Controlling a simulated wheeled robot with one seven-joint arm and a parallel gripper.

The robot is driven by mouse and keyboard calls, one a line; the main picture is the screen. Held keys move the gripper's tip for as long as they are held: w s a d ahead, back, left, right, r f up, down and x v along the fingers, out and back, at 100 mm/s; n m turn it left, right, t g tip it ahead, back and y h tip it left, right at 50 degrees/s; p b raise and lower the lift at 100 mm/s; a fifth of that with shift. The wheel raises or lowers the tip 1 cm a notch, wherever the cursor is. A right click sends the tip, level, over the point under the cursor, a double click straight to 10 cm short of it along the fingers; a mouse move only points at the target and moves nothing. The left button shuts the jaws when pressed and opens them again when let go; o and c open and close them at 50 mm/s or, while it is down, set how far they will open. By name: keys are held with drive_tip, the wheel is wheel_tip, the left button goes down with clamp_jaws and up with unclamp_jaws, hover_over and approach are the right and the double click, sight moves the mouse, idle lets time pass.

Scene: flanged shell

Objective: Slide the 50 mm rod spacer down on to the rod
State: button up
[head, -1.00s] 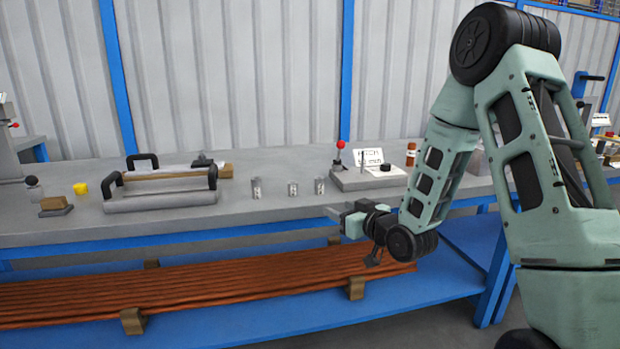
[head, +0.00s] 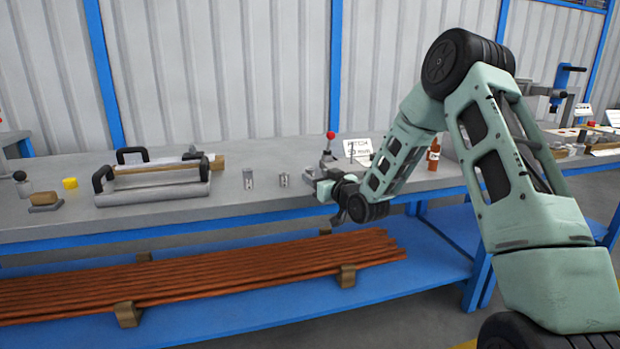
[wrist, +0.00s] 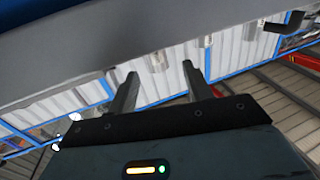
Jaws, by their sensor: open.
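Small silvery cylinders stand on the bench in the head view, one at left (head: 248,179) and one at its right (head: 284,179). A third stands by my gripper, partly hidden. Their labels are too small to read, so I cannot tell which is the 50 mm spacer. My gripper (head: 314,182) is open and empty at the bench's front edge. The rod is hidden behind my arm.
A card reading PITCH (head: 358,147) and a red-knobbed lever (head: 330,140) stand behind my gripper. A brown bottle (head: 433,154) is further right. A grey fixture with black handles (head: 155,192) lies left. Copper-coloured bars (head: 200,270) fill the shelf below.

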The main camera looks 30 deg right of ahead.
sight(313, 172)
drive_tip(key=w, duration=0.5)
drive_tip(key=shift+w+d+f+b, duration=0.1)
drive_tip(key=shift+w+d+b, duration=0.1)
drive_tip(key=shift+b, duration=0.1)
